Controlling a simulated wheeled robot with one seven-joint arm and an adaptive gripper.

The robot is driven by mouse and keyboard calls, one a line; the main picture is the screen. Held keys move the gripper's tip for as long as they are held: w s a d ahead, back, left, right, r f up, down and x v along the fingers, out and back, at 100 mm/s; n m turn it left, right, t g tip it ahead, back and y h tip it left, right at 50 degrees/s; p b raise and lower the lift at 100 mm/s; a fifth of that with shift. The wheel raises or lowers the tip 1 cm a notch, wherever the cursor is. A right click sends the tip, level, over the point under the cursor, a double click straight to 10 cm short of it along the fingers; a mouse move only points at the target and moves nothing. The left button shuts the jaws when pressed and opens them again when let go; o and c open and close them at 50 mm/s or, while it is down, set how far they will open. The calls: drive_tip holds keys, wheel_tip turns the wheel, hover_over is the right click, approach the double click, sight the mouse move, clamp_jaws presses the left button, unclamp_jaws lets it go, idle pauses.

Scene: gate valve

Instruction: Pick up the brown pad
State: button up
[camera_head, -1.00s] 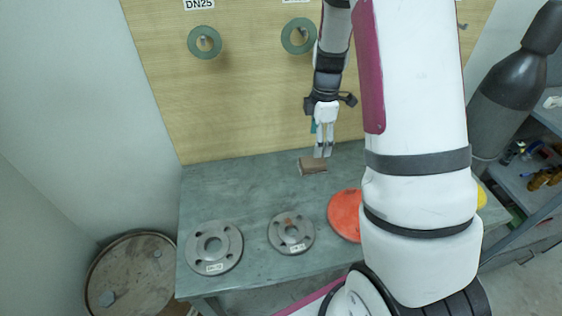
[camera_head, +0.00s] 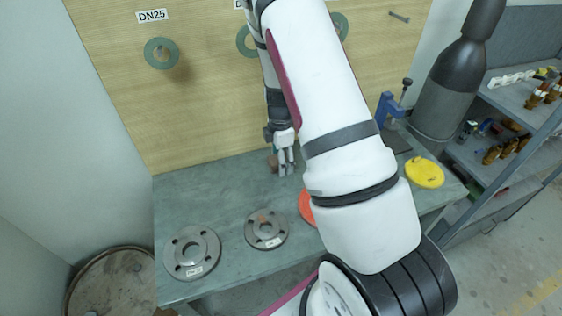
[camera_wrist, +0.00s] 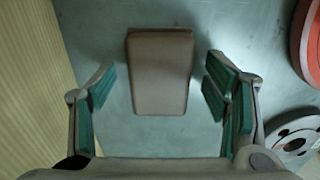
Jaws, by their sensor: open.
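The brown pad (camera_wrist: 160,75) is a small block lying on the green-grey bench top. In the wrist view it sits centred between the spread green-lined fingers of my gripper (camera_wrist: 163,100), with a gap on each side. In the head view the pad (camera_head: 272,162) is partly hidden behind my gripper (camera_head: 286,170), which points down at it near the back of the bench. My gripper is open and empty. I cannot tell the exact height of the fingertips above the bench.
Two grey flanges (camera_head: 192,252) and (camera_head: 266,229) lie on the bench (camera_head: 200,200). An orange-red disc (camera_head: 306,206) is partly behind my arm. A yellow disc (camera_head: 424,172) and blue vise (camera_head: 388,108) are right. The wooden board (camera_head: 190,100) rises behind. The bench's left back is clear.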

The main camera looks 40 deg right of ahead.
drive_tip(key=c, duration=1.4)
drive_tip(key=shift+o, duration=0.2)
drive_tip(key=shift+r, duration=0.15)
drive_tip(key=shift+s+r, duration=0.1)
drive_tip(key=shift+r, duration=0.25)
wheel_tip(320, 180, up, 6)
drive_tip(key=shift+f+b, duration=0.1)
drive_tip(key=shift+b, duration=0.6)
drive_tip(key=s+a, duration=0.1)
drive_tip(key=s, duration=0.4)
drive_tip(key=s+a, duration=0.2)
drive_tip(key=s, duration=0.4)
drive_tip(key=s+a, duration=0.2)
drive_tip(key=s, duration=0.3)
drive_tip(key=shift+s+r, duration=0.2)
drive_tip(key=shift+s, duration=0.2)
drive_tip(key=shift+s+a+r+p, duration=0.1)
drive_tip(key=shift+s+a+p, duration=0.05)
drive_tip(key=shift+s+p, duration=0.8)
drive_tip(key=shift+s+a+p, duration=0.1)
drive_tip(key=shift+s+p, duration=0.05)
drive_tip(key=shift+p, duration=0.4)
